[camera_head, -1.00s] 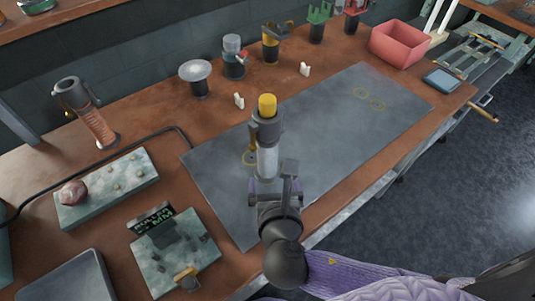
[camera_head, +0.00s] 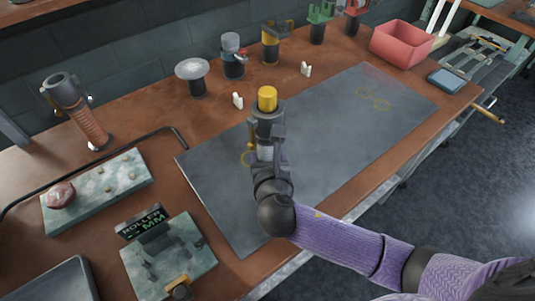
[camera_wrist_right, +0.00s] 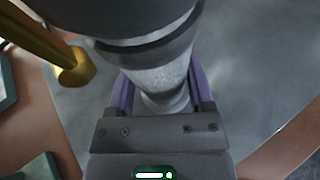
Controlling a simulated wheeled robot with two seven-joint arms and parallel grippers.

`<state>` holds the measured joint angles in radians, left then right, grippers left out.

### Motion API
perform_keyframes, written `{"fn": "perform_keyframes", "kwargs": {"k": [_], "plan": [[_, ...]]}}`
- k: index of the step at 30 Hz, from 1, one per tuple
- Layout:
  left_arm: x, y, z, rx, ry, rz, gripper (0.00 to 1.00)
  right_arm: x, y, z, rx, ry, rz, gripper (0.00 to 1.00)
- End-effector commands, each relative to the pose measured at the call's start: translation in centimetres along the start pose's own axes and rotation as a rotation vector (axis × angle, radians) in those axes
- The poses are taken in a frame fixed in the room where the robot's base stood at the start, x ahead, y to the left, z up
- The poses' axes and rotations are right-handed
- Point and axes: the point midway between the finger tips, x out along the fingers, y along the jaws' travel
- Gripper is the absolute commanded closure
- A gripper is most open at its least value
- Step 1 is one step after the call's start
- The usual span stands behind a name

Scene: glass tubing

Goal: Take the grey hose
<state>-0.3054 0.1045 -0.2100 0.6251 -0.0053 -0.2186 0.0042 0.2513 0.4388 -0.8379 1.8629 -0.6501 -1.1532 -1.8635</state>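A grey upright cylinder (camera_head: 264,153) with a dark collar and a yellow cap (camera_head: 267,98) is at the left-middle of the dark mat. It appears to be the grey hose, but its name cannot be confirmed. My right gripper (camera_head: 270,139) is at it, hiding its lower part. In the right wrist view, the two purple fingers of the right gripper (camera_wrist_right: 163,88) are spread on either side of the grey cylinder (camera_wrist_right: 165,75), with a small gap visible at the left finger. My left gripper is not in view.
The dark mat (camera_head: 340,130) is clear to the right. A copper ribbed tool (camera_head: 88,125) stands at the left, by a black cable (camera_head: 110,150). A roller block (camera_head: 170,255) is at the front left. Several stands line the back, with a red bin (camera_head: 400,45) at right.

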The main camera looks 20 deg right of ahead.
Motion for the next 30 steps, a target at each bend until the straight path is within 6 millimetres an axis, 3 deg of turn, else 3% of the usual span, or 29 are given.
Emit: {"fn": "perform_keyframes", "kwargs": {"k": [1,6,8,17,25,30], "plan": [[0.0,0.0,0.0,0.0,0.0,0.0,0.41,0.0,0.0,0.0,0.0,0.0,0.0,0.55],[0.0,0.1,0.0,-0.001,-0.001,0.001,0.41,0.0,0.0,0.0,0.0,0.0,0.0,0.91],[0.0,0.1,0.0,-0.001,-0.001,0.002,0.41,0.0,0.0,0.0,0.001,0.001,0.0,1.0],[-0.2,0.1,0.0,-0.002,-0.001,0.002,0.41,-0.1,0.0,0.3,0.002,-0.002,0.001,1.0],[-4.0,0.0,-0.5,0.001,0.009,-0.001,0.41,-2.8,0.0,6.8,0.005,-0.007,0.001,1.0],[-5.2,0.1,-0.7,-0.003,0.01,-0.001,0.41,-3.8,0.0,9.2,0.003,-0.005,0.0,1.0]]}}
